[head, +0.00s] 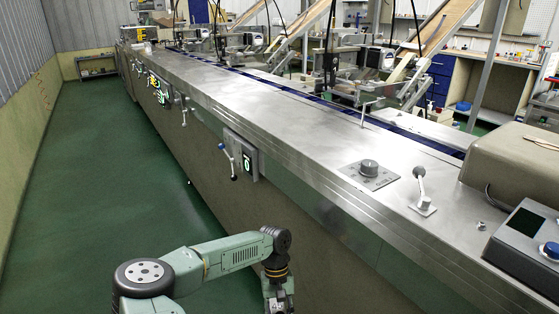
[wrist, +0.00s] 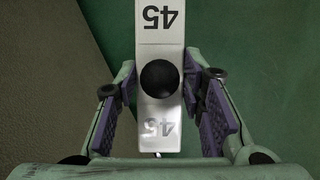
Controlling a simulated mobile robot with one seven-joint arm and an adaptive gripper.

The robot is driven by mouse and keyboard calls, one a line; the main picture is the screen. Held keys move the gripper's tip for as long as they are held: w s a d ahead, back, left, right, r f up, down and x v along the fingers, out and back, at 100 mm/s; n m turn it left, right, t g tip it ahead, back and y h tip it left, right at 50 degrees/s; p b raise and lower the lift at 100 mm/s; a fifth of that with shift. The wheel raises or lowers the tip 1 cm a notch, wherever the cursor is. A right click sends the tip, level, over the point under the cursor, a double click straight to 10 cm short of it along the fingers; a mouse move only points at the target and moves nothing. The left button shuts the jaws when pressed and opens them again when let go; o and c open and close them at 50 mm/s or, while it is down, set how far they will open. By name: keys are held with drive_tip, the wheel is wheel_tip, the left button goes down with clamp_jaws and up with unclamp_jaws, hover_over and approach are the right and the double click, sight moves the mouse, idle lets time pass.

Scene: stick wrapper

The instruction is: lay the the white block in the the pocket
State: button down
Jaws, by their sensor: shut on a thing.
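The white block (wrist: 159,48) is a long white piece with a black "45" at its far part and a round black knob on top. A shinier near part carries a faint, inverted "45". In the wrist view it lies between the purple-padded fingers of my gripper (wrist: 160,88), which is shut on it. Green floor shows around it, so it is held in the air. In the head view my gripper (head: 277,300) is at the bottom edge, beside the machine's front side and mostly cut off. I cannot pick out the pocket in either view.
A long steel-topped machine (head: 300,130) runs away to the back left. Its top bears a dial (head: 369,168), a small lever (head: 422,190) and a control box (head: 525,245) at right. A lever handle (head: 228,160) sticks out of its side. The green floor (head: 110,170) at left is clear.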

drive_tip(key=s+f+m, duration=0.1)
drive_tip(key=s+f, duration=0.2)
drive_tip(key=f, duration=0.9)
drive_tip(key=shift+s+f+m+y, duration=0.15)
drive_tip(key=shift+f+m+y, duration=0.1)
drive_tip(key=shift+m+y, duration=0.15)
drive_tip(key=shift+a, duration=0.1)
